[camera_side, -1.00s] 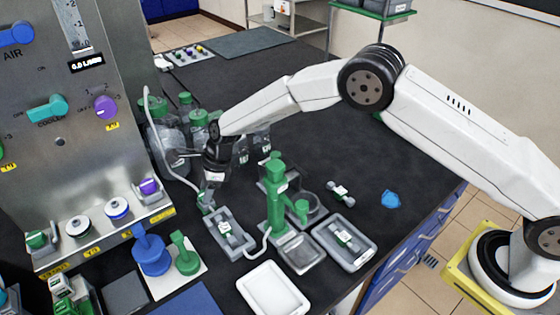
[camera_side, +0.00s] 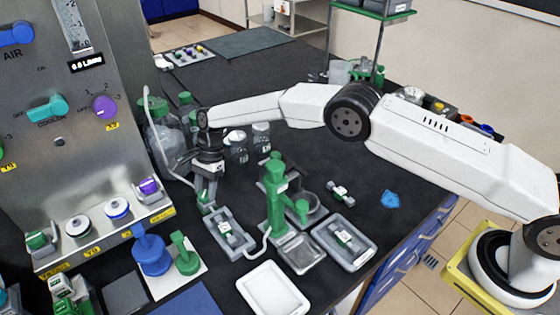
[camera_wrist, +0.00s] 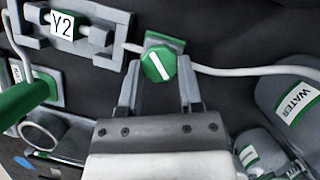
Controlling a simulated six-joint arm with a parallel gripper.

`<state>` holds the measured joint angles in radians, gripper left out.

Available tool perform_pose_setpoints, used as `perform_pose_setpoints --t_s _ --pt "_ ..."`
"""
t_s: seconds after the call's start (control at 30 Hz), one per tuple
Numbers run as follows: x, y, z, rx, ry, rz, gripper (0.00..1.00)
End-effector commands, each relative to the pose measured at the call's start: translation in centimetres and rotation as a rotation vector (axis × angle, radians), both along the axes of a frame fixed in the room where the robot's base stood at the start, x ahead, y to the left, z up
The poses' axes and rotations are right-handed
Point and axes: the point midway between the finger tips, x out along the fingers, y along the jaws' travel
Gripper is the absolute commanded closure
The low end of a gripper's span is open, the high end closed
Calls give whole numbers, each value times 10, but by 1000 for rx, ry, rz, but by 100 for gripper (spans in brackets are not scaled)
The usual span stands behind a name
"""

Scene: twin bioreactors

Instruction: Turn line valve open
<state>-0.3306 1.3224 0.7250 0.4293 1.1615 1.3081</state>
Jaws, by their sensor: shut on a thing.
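The line valve (camera_wrist: 158,66) is a green knob with a white stripe across its top. It sits on a small green-edged block, with white tubing on both sides. In the wrist view the stripe runs at a slant. My gripper (camera_wrist: 159,72) has one finger on each side of the knob and is shut on it. In the side view my gripper (camera_side: 207,190) points down at the valve (camera_side: 206,207), at the left of the bench, and partly hides it. The stripe cannot be made out there.
A grey tray (camera_side: 230,249) holding a Y2-labelled part (camera_wrist: 63,24) is close by. A green stand (camera_side: 277,200) rises to the right. Glass bottles, one labelled WATER (camera_wrist: 297,102), stand behind. The steel control panel (camera_side: 70,170) is at the left.

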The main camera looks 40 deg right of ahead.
Motion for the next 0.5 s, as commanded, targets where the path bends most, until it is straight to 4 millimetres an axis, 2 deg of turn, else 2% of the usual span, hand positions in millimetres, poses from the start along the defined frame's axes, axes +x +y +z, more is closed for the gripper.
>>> perform_pose_setpoints --t_s 0.5 --pt "1 2 0 0 0 217 100"
